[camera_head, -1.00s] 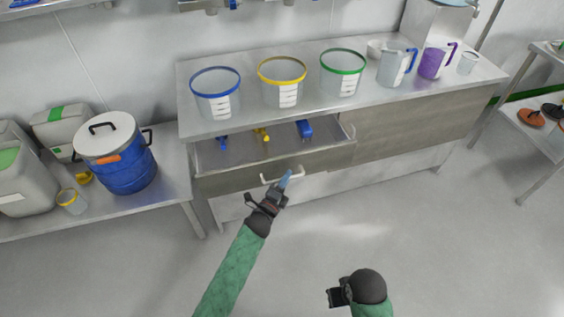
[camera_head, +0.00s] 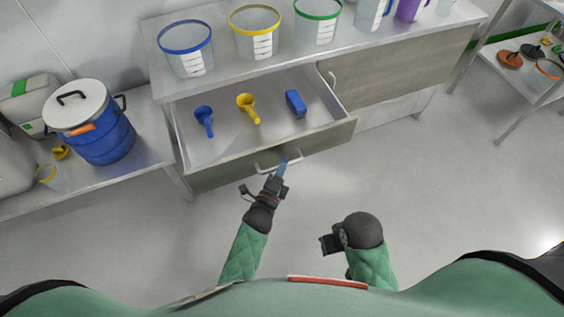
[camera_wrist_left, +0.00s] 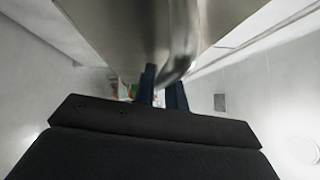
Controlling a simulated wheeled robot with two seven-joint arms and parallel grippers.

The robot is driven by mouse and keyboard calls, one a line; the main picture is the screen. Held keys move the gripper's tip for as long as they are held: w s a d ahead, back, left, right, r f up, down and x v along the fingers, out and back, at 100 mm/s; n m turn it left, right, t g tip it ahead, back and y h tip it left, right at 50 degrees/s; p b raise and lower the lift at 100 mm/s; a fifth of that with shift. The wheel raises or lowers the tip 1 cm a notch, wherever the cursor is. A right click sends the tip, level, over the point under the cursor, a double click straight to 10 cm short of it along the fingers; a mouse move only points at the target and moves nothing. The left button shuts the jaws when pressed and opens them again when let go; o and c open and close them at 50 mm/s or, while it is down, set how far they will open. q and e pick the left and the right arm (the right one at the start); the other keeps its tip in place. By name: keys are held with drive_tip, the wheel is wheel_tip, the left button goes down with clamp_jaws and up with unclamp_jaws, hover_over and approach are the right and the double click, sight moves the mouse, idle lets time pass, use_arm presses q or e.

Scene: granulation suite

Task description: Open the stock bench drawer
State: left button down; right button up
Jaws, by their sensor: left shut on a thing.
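The stock bench drawer (camera_head: 325,140) is pulled well out from the bench, with its inside in plain view. A blue scoop (camera_head: 204,120), a yellow scoop (camera_head: 249,108) and a blue block-like item (camera_head: 295,103) lie in it. My left gripper (camera_head: 284,168) is shut on the pale bar handle (camera_head: 264,169) at the drawer front. In the left wrist view the handle (camera_wrist_left: 180,45) runs between the dark fingers (camera_wrist_left: 163,88). My right gripper (camera_head: 327,243) is over the floor, apart from the drawer; its finger gap is not clear.
Tubs with blue (camera_head: 187,52), yellow (camera_head: 255,33) and green (camera_head: 317,22) rims stand on the bench top. A blue drum (camera_head: 100,135) stands on a side table at left. A rack (camera_head: 525,90) is at right. Floor before the bench is clear.

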drive_tip(key=shift+w, duration=0.15)
use_arm(q)
drive_tip(key=c, duration=1.5)
unclamp_jaws()
drive_tip(key=shift+o, duration=0.2)
use_arm(e)
drive_tip(key=shift+w, duration=0.3)
